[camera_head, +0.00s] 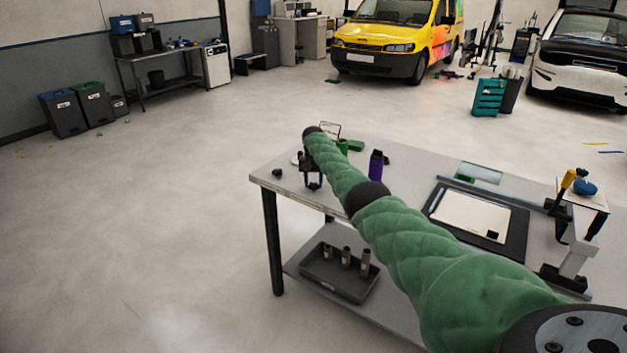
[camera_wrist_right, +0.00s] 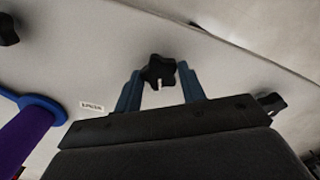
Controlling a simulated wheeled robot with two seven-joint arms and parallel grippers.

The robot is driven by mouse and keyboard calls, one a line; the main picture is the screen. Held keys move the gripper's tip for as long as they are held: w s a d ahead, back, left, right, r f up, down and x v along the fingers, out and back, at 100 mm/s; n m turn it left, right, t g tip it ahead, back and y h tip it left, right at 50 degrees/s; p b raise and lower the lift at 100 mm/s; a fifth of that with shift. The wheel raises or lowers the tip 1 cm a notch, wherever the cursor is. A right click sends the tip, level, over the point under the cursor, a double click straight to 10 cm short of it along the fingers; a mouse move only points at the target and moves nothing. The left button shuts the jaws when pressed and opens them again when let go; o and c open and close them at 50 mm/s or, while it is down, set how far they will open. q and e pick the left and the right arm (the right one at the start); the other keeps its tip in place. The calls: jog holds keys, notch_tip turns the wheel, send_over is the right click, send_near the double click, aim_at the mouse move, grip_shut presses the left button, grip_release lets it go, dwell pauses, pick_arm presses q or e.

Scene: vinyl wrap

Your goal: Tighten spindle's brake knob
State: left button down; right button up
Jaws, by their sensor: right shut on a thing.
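In the right wrist view, a black star-shaped knob (camera_wrist_right: 158,72) with a small pale mark sits between the blue fingertips of my right gripper (camera_wrist_right: 160,84). The gripper is shut on this knob, and the table surface lies behind it. In the head view, my right gripper (camera_head: 313,182) is at the left end of the table, at the end of my green-sleeved arm. The knob it holds cannot be made out there. A purple cylinder with a blue rim (camera_wrist_right: 25,135) shows at the left in the wrist view. My left gripper is not in view.
A dark knob (camera_head: 277,173) lies near the left corner of the table (camera_head: 330,208). A purple upright thing (camera_head: 376,163) stands right of my gripper. A black-framed mat (camera_head: 515,225) lies further right. A tray (camera_head: 338,275) with several cylinders is on the lower shelf.

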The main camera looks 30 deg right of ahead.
aim_at(314, 184)
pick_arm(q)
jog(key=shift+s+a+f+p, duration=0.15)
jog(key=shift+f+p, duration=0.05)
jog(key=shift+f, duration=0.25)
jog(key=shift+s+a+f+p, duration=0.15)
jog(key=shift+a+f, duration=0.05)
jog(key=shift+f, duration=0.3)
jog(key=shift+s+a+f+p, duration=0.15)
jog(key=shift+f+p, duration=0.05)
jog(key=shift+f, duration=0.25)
pick_arm(e)
jog(key=shift+r+m, duration=0.15)
jog(key=shift+m, duration=1.85)
jog(key=o, duration=1)
jog(key=shift+r, duration=0.2)
notch_tip(314, 184, up, 6)
jog(key=shift+f+b, duration=0.15)
jog(key=shift+b, duration=0.65)
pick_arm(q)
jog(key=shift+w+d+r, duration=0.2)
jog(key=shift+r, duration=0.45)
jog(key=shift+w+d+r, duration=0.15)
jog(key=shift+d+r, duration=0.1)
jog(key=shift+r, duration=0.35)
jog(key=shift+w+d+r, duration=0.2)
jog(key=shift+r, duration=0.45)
pick_arm(e)
jog(key=shift+r, duration=0.75)
